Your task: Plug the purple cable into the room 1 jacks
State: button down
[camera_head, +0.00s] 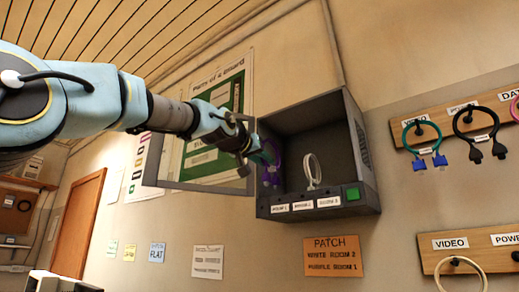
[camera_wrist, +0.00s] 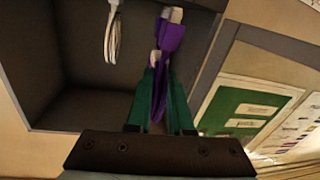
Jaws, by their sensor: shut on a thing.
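The purple cable (camera_head: 270,162) is a loop at the left side of the open grey wall box (camera_head: 372,196). My gripper (camera_head: 252,148) reaches in from the left and is shut on it. In the wrist view the purple cable (camera_wrist: 170,45) runs between the green fingers of my gripper (camera_wrist: 160,85), with pale plug ends at its far end. Labelled jacks line the box's front ledge, with room labels (camera_head: 278,208) below. Whether the plugs sit in the room 1 jacks cannot be made out. A white cable (camera_head: 313,172) stands as a loop at the ledge's middle; it also shows in the wrist view (camera_wrist: 112,35).
A green button (camera_head: 352,194) is at the ledge's right end. An orange patch sign (camera_head: 332,257) hangs below, reading white room 2, purple room 1. The box's open door panel (camera_head: 208,187) stands left, beneath my arm. Cable racks (camera_head: 455,128) are on the right wall.

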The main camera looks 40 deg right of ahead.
aim_at(276, 165)
jog(key=shift+s+p+x, duration=0.25)
jog(key=shift+p+x, duration=1.15)
jog(key=shift+p, duration=0.4)
jog(key=shift+s+p+x, duration=0.2)
jog(key=shift+p+x, duration=1.25)
jog(key=shift+p, duration=0.3)
jog(key=p+x, duration=0.2)
jog(key=shift+s+d+r, duration=0.1)
jog(key=shift+d, duration=0.3)
jog(key=p+x, duration=0.1)
jog(key=x, duration=0.2)
jog(key=shift+s+d, duration=0.15)
jog(key=shift+s, duration=0.05)
jog(key=shift+x, duration=1.1)
jog(key=shift+s, duration=0.15)
jog(key=shift+f+b, duration=1.15)
jog(key=c, duration=0.7)
grip_release()
jog(key=shift+c, duration=0.2)
